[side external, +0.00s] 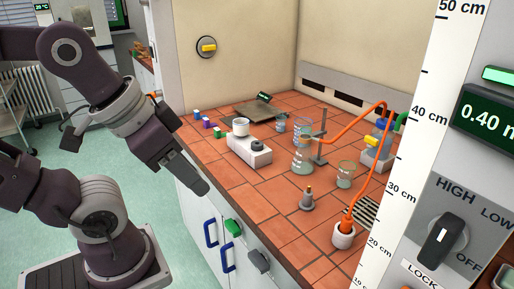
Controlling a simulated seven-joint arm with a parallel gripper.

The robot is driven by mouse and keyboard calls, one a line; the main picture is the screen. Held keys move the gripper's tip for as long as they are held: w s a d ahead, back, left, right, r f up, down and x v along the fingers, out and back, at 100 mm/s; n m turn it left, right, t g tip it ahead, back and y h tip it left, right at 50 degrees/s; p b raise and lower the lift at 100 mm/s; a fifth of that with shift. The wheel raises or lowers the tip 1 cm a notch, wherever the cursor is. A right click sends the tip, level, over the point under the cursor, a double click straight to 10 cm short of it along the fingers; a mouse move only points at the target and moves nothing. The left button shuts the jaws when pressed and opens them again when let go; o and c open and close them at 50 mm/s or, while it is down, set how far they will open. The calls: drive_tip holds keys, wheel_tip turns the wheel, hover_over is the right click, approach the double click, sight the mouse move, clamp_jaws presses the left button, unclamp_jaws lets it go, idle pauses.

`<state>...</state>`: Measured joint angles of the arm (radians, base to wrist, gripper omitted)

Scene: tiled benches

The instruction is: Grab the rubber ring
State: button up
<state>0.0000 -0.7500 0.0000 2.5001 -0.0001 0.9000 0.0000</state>
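I cannot pick out a rubber ring for certain in the side external view. A small dark round piece (257,146) sits on the right part of a white bench device (249,157), and it is too small to tell if it is a ring. A white cup (241,127) stands on the device's left part. My gripper (201,188) points down and right, left of the bench's front edge and apart from everything on the bench. Its fingers are too unclear to show whether they are open, and nothing is visibly held.
The tiled bench (238,188) holds glass beakers (345,174), a stand (320,150), a dark cone-shaped piece (308,199) and a white pot (343,235) with an orange hose (372,175). Small colored blocks (207,123) lie at the left edge. A ruled panel (408,150) blocks the right.

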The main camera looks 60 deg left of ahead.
drive_tip(key=o, duration=0.5)
drive_tip(key=shift+o, duration=0.2)
